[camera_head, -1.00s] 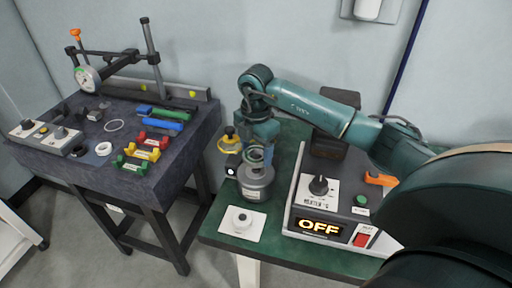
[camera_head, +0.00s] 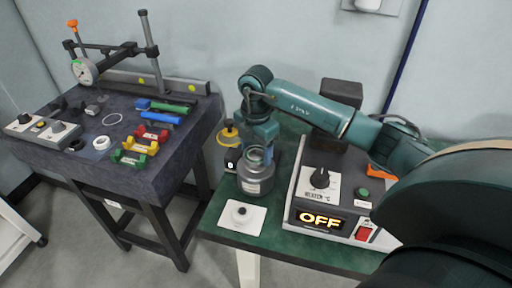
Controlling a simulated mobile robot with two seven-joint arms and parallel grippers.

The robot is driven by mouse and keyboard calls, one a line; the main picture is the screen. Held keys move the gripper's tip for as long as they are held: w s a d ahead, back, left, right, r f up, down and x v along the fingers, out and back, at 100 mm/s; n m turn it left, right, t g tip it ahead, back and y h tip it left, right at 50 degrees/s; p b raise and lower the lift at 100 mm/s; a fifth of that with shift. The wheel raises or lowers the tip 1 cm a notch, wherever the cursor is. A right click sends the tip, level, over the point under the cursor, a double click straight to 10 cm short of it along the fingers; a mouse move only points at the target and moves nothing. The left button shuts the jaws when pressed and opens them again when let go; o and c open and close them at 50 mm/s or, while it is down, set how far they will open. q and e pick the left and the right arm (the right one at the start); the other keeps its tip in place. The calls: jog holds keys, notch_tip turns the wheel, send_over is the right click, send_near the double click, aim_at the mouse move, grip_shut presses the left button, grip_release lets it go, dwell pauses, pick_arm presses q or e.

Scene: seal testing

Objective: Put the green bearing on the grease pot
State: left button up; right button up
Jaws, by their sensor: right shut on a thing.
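My right gripper (camera_head: 260,143) points down over a grey pot (camera_head: 257,185) with a pale label, near the front left of the green bench. It is shut on a small greenish ring, taken as the green bearing (camera_head: 256,156), at the pot's mouth. The fingers partly hide the ring, and I cannot tell whether it rests on the pot. My left gripper is not in view.
A heater box (camera_head: 320,218) reading OFF stands close right of the pot. A white plate with a knob (camera_head: 241,215) lies in front. A yellow-topped item (camera_head: 228,137) stands behind left. The dark left table (camera_head: 95,178) holds gauges and coloured blocks.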

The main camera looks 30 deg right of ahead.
jog(key=shift+f, duration=0.35)
jog(key=shift+f+b, duration=0.4)
jog(key=shift+f, duration=0.15)
dwell(0.3)
jog(key=o, duration=1.3)
jog(key=shift+c, duration=0.2)
